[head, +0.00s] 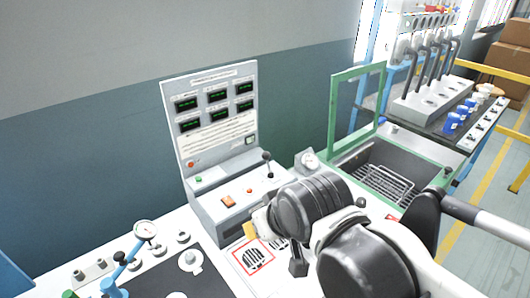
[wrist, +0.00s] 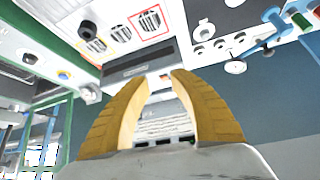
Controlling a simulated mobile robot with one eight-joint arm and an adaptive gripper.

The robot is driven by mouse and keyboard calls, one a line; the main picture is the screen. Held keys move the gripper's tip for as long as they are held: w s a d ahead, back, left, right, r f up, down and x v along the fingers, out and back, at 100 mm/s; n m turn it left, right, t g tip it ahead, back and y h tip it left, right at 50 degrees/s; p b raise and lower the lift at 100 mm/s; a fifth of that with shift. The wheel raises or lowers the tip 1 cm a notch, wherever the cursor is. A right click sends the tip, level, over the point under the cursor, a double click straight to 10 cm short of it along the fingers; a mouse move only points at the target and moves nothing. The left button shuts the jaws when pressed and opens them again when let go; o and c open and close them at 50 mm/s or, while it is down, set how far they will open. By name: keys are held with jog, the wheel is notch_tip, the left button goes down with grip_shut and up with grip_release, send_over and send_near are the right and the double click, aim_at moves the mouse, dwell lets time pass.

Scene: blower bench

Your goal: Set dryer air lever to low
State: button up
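A lever with a black ball knob (head: 267,158) stands upright on the right part of the grey control console (head: 222,200). No readable label tells me whether it is the dryer air lever. My gripper (head: 258,224) is in front of the console's lower right side, below the lever in the picture. In the wrist view my gripper (wrist: 165,76) has its two yellow fingers apart, with nothing between them. The console face and its panel show through the gap. My wrist hides part of the bench top right of the console.
A panel of green displays (head: 215,110) rises behind the console. A green-framed lid (head: 332,110) stands open over a basin with a wire basket (head: 385,185) at right.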

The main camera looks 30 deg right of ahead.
jog(key=o, duration=0.4)
jog(key=shift+m+g, duration=0.6)
jog(key=shift+g, duration=0.2)
jog(key=w+d+r+p, duration=0.1)
jog(key=w+r, duration=0.3)
jog(key=w, duration=0.1)
jog(key=w+d+r+p, duration=0.1)
jog(key=w+r, duration=0.1)
jog(key=r, duration=0.1)
jog(key=shift+w+d+p, duration=0.3)
jog(key=shift+c, duration=0.2)
jog(key=m+g+p, duration=0.4)
jog(key=g+p, duration=0.1)
jog(key=p, duration=0.2)
send_over(266, 152)
notch_tip(266, 152, down, 4)
jog(key=shift+a+f, duration=0.1)
jog(key=shift+a, duration=0.05)
jog(key=shift+f, duration=0.3)
jog(key=f+b, duration=0.1)
jog(key=f, duration=0.4)
jog(key=f+b, duration=0.1)
jog(key=f, duration=0.4)
jog(key=shift+d+f, duration=0.2)
jog(key=shift+f, duration=0.15)
grip_shut()
